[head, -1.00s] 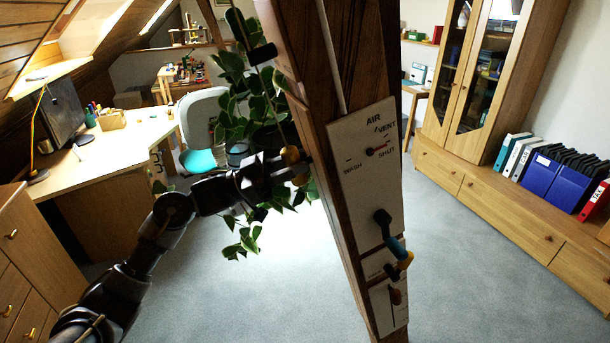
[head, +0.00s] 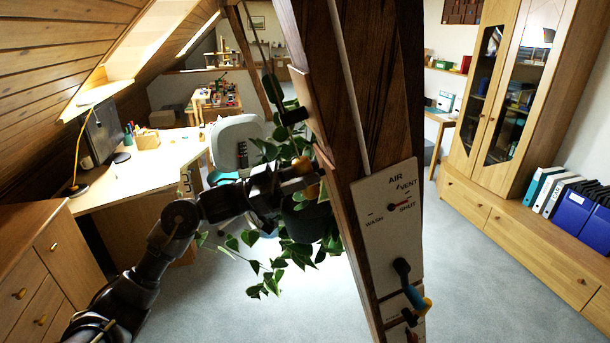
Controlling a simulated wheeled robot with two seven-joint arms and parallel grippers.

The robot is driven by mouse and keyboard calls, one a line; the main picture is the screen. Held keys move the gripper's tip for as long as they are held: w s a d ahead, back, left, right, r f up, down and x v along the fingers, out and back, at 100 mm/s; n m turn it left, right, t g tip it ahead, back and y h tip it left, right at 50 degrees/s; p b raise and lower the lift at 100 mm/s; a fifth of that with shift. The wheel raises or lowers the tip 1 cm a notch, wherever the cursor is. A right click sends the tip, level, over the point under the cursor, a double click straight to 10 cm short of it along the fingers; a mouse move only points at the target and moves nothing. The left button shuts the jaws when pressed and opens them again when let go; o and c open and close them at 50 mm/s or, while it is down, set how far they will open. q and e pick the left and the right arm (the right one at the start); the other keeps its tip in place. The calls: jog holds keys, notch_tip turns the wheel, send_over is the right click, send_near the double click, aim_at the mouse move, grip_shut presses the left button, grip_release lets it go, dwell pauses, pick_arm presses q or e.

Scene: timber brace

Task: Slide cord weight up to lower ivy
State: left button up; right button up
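The cord weight (head: 303,165) is a small rounded yellow-orange piece at the left edge of the dark timber brace (head: 385,90). My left gripper (head: 300,180) comes in from the left and is closed around it; its fingers hide most of the weight. The ivy (head: 268,270) hangs in a dark pot (head: 306,222) just behind and below the gripper, left of the brace. Its leaves show above and below my arm, and part of it is hidden. My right gripper is not in the picture.
A white panel (head: 372,190) marked AIR, VENT, SHUT and WASH is on the brace, with a blue-and-yellow handle (head: 415,297) below. A desk (head: 150,165) stands at left, a cabinet (head: 460,200) at right.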

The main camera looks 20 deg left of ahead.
pick_arm(q)
jog(key=shift+o, duration=0.8)
jog(key=shift+s+a+r, duration=0.1)
jog(key=shift+r, duration=0.15)
jog(key=shift+f, duration=0.1)
jog(key=shift+a+f, duration=0.2)
jog(key=b+v, duration=0.5)
jog(key=v, duration=0.5)
jog(key=shift+a, duration=0.2)
jog(key=shift+s+r, duration=0.1)
